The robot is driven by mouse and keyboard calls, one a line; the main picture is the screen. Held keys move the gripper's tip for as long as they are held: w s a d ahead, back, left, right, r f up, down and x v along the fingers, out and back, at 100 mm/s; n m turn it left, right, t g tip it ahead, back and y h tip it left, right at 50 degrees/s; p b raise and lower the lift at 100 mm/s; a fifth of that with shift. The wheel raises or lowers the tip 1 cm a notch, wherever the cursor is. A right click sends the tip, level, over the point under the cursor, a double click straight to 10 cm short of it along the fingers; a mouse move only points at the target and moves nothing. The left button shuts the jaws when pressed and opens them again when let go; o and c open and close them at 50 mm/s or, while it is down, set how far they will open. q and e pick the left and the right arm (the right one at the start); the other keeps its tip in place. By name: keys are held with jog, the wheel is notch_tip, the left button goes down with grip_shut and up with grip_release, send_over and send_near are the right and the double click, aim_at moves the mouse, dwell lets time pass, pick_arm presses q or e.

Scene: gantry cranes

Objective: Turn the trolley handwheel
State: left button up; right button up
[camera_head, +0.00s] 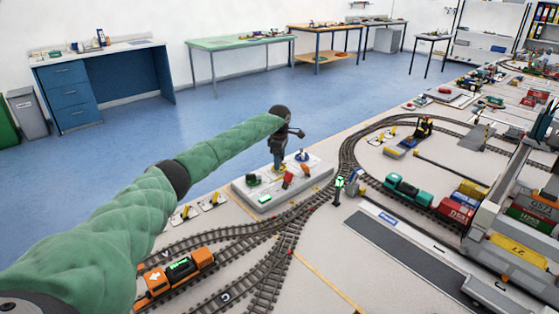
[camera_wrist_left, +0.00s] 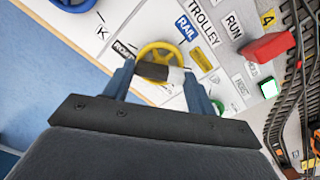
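A control panel (camera_head: 300,190) stands beside the tracks, and my left gripper (camera_head: 278,168) points down at its back left part. In the left wrist view, a yellow handwheel (camera_wrist_left: 152,49) lies just beyond the fingertips of my left gripper (camera_wrist_left: 158,76). The fingers are apart, with a short dark and white cylinder (camera_wrist_left: 150,72) showing between them; I cannot tell whether they touch it. A "TROLLEY" label (camera_wrist_left: 204,14) is up and right of the yellow wheel. A blue handwheel (camera_wrist_left: 75,3) is cut off by the top edge. My right gripper is out of view.
A red block-shaped control (camera_wrist_left: 268,47) and a lit green button (camera_wrist_left: 269,88) are right of the yellow wheel. Model tracks curve around the panel, with an orange locomotive (camera_head: 178,268) in front. A gantry crane (camera_head: 510,200) and containers stand at the right.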

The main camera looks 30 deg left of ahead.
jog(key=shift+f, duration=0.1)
pick_arm(q)
jog(key=shift+n, duration=0.6)
jog(key=n+b, duration=0.1)
jog(key=n, duration=0.5)
jog(key=shift+b, duration=0.4)
jog(key=n, duration=0.2)
jog(key=shift+r+n, duration=0.1)
jog(key=shift+n, duration=0.9)
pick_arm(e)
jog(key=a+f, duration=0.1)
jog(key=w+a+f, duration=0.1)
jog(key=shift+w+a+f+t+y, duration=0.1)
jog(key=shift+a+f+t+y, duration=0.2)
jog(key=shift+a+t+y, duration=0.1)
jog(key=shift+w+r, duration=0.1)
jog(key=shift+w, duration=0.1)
